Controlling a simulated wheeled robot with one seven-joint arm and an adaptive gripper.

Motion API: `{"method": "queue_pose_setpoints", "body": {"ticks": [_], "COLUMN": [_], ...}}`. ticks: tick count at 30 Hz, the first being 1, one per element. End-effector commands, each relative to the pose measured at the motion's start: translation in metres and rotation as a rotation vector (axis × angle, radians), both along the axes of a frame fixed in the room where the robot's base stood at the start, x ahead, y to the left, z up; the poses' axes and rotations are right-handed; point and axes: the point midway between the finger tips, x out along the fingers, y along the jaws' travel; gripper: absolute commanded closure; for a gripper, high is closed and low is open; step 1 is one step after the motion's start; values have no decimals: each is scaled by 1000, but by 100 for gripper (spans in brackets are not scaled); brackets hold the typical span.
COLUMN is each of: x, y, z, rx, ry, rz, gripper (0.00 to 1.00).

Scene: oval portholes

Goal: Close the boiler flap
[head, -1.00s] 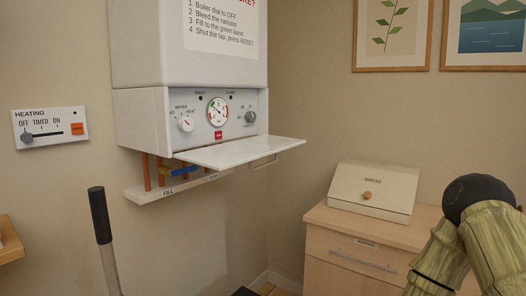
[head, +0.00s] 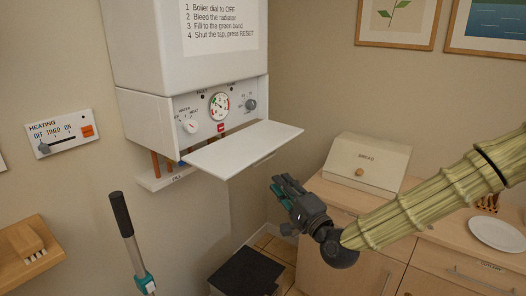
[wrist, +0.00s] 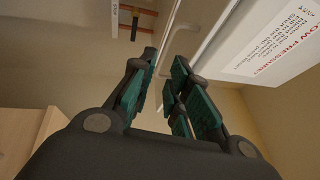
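The boiler flap (head: 243,150) is a white panel hinged at the bottom of the boiler's control face. It hangs open, sticking out toward the room, with its handle on the underside of the outer edge. The white boiler (head: 185,45) is on the wall, its dials and gauge uncovered. My gripper (head: 283,184) is below and to the right of the flap's outer edge, apart from it. In the wrist view its teal-padded fingers (wrist: 165,75) stand apart with nothing between them. The flap's pale edge and handle (wrist: 205,32) show beyond the fingertips.
A bread box (head: 368,165) stands on the wooden cabinet (head: 345,265) to the right, behind my arm. A black-handled pole (head: 121,215) stands at the left, and a dark box (head: 245,272) is below. A pipe shelf (head: 166,180) is under the boiler. Air around the flap's front is clear.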

Motion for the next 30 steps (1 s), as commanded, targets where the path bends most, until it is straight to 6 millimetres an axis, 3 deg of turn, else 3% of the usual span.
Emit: {"method": "queue_pose_setpoints", "body": {"ticks": [8, 22, 30], "x": [17, 77, 90], "y": [10, 45, 54], "z": [13, 28, 30], "rx": [11, 11, 12], "ry": [-9, -7, -8], "rz": [1, -1, 0], "gripper": [83, 83, 83]}}
